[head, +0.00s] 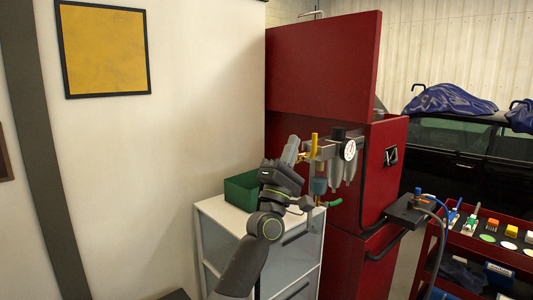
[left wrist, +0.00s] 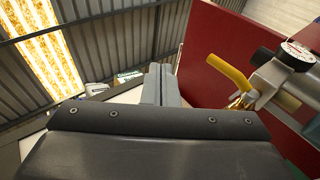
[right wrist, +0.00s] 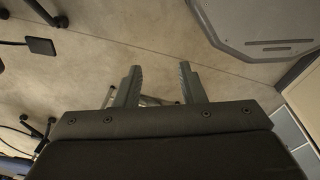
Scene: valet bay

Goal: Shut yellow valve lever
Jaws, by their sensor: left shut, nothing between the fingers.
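The yellow valve lever (head: 314,146) stands about upright at the left end of the grey air filter unit (head: 327,151). In the left wrist view the bent lever (left wrist: 229,73) rises to the left from a brass valve (left wrist: 243,101). My left gripper (head: 290,149) is shut and empty, just left of the lever in the head view. Its fingers (left wrist: 160,83) show a visible gap to the lever in the left wrist view. My right gripper (right wrist: 155,85) is open and empty over bare floor, away from the valve. It does not show in the head view.
A round gauge (head: 349,150) sits on the unit, against the red cabinet (head: 322,62). A red tool cart (head: 470,243) is at the right.

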